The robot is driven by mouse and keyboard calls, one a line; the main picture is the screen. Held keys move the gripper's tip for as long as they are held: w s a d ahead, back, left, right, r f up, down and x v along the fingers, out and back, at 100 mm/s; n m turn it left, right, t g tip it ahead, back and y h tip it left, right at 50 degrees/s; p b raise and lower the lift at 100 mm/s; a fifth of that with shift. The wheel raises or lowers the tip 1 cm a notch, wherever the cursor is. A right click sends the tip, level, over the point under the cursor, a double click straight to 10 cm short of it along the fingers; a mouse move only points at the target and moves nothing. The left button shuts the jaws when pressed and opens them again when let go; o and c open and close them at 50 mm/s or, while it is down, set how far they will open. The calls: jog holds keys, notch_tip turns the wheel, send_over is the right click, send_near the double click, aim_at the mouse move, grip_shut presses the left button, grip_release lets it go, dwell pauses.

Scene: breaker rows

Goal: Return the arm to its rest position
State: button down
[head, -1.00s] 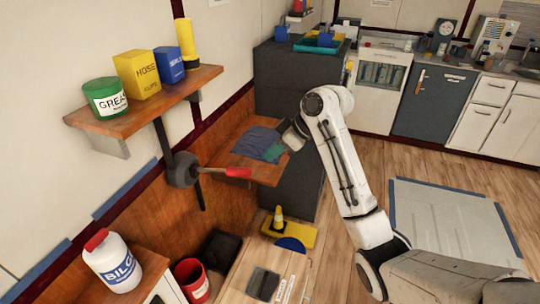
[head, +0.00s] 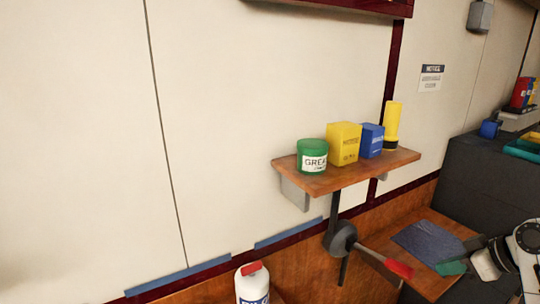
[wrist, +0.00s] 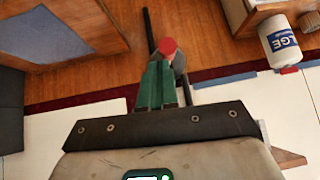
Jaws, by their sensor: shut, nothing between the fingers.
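My gripper (head: 451,268) is at the lower right of the head view, its green fingers near the front edge of a dark blue cloth. My white arm (head: 526,255) is cut off by the right edge. In the wrist view the green fingers (wrist: 157,86) are together with nothing between them. The lever's red handle (head: 399,269) lies left of the fingers in the head view, with a gap. Its red end (wrist: 167,47) shows just beyond the fingertips in the wrist view, and I cannot tell the distance there.
A wall shelf (head: 345,174) holds a green grease tub (head: 312,157), yellow box (head: 344,144), blue box (head: 371,140) and yellow torch (head: 392,125). The dark blue cloth (head: 428,242) lies on a wooden ledge. A white bottle (head: 252,284) stands below. A dark cabinet (head: 485,180) is at right.

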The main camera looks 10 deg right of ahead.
jog(key=s+a+f+m+g, duration=0.1)
jog(key=s+a+f+m, duration=0.1)
jog(key=s+a+f, duration=0.5)
jog(key=s+a+f+m+g, duration=0.15)
jog(key=s+a+f, duration=0.25)
jog(key=a+f, duration=0.7)
jog(key=s+f+g+h, duration=0.2)
jog(key=s, duration=0.7)
jog(key=s+a+f+m+g+h, duration=0.1)
jog(key=s+f, duration=0.1)
jog(key=s, duration=0.8)
jog(key=shift+a+f+g+h, duration=0.15)
jog(key=shift+f+g+h, duration=0.05)
jog(key=shift+g+h, duration=0.2)
jog(key=shift+a, duration=0.1)
